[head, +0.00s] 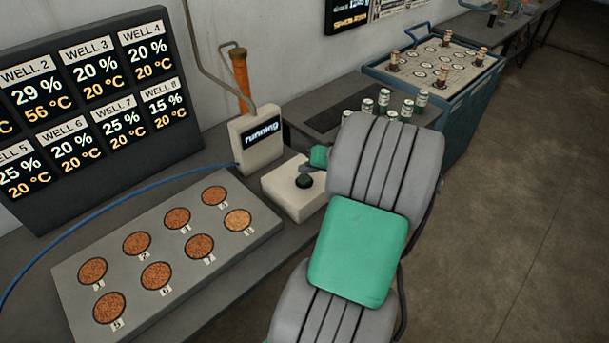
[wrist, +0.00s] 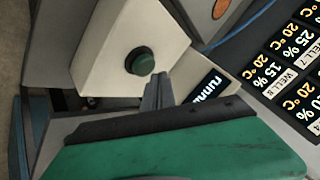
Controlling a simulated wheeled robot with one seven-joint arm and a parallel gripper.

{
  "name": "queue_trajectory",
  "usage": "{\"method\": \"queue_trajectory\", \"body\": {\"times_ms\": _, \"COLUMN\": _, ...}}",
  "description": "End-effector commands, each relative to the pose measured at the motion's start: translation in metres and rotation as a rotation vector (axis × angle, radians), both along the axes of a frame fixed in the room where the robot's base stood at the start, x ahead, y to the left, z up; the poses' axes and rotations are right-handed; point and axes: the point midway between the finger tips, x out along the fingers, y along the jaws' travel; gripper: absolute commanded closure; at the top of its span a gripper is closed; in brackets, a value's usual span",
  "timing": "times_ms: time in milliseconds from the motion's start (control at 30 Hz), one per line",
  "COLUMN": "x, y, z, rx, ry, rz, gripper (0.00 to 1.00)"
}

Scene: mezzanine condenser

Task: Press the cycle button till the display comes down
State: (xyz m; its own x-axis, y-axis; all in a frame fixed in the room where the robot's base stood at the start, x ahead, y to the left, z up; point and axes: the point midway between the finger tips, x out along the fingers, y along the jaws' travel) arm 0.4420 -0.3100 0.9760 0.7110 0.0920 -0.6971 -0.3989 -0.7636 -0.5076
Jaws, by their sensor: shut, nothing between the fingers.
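The cycle button (head: 304,181) is a round dark knob on top of a low cream box (head: 283,192). In the wrist view the button (wrist: 140,62) looks dark green and stands proud of the box. My gripper (head: 306,168) is shut and empty, its fingertips close to the button. In the wrist view the fingertips (wrist: 160,76) are just beside the button; contact cannot be told. A small display (head: 262,134) on a cream unit reads "running". The large dark board (head: 95,105) shows WELL 2 at 29 % and 56 °C; the other fully visible wells read 20 °C.
A grey plate (head: 165,250) with several numbered, brown-filled wells lies at front left. An orange-brown column (head: 240,80) stands behind the display unit. Several small labelled vials (head: 384,98) stand behind my arm. A teal cart (head: 450,90) is at back right; floor (head: 530,200) is clear.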

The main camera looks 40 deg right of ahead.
Motion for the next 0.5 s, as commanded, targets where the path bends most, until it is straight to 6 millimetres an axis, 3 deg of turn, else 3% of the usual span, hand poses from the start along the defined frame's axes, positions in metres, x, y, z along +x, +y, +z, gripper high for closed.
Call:
{"method": "queue_trajectory", "body": {"times_ms": 233, "x": 0.000, "y": 0.000, "z": 0.003, "rx": -0.001, "ry": -0.001, "rz": 0.000, "gripper": 1.00}}
{"method": "queue_trajectory", "body": {"times_ms": 500, "x": 0.000, "y": 0.000, "z": 0.030, "rx": -0.001, "ry": -0.001, "rz": 0.000, "gripper": 1.00}}
